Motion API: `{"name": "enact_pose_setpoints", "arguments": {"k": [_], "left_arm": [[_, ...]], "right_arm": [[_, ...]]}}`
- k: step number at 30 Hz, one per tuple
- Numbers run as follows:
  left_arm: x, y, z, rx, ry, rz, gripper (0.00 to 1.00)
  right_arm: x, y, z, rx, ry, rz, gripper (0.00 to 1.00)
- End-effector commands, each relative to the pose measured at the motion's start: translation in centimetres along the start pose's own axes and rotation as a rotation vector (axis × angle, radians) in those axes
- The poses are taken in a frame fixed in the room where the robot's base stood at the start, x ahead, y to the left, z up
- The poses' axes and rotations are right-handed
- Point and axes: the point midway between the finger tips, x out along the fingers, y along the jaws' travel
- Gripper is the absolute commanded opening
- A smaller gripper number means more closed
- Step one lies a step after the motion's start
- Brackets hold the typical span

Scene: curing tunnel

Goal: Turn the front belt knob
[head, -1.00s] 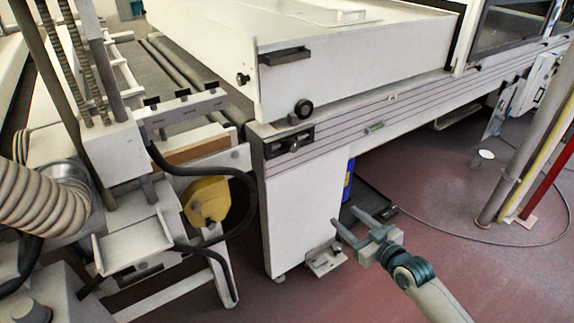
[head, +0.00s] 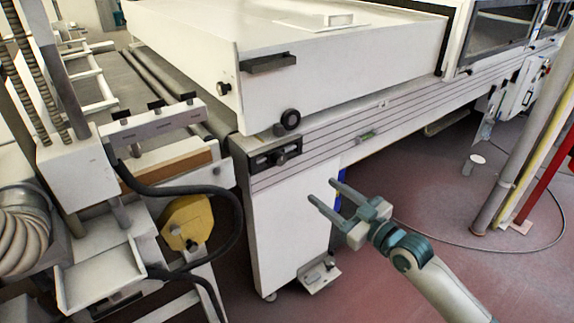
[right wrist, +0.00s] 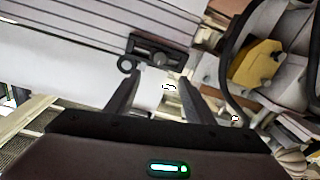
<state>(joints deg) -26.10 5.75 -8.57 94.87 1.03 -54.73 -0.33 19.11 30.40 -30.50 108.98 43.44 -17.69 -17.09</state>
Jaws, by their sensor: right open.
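A round black knob (head: 290,119) sits at the lower front corner of the white machine housing. It also shows in the right wrist view (right wrist: 127,62). Just below it is a dark slotted plate (head: 262,161) with a small knob (head: 280,157) in its middle; this plate shows ahead of the fingers in the right wrist view (right wrist: 176,60). I cannot tell which knob is the front belt knob. My right gripper (head: 322,190) is open and empty, below and right of both knobs, apart from them. Its fingers point toward the machine. My left gripper is not in view.
A yellow part (head: 186,222) and a black hose (head: 238,212) are at the left by the roller conveyor. A white leg panel (head: 290,225) stands below the plate. A cable (head: 480,250) lies on the open red floor at right. Upright poles (head: 520,150) stand further right.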

Motion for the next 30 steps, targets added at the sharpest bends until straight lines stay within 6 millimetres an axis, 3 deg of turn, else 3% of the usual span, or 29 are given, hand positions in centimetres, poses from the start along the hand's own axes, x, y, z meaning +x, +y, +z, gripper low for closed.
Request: {"name": "enact_pose_setpoints", "arguments": {"k": [24,30], "left_arm": [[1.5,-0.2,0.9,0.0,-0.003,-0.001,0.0],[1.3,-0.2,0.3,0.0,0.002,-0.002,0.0]], "right_arm": [[13.5,0.0,-0.1,0.0,0.001,0.0,0.48],[15.6,0.0,-0.1,0.0,0.0,0.0,0.48]]}}
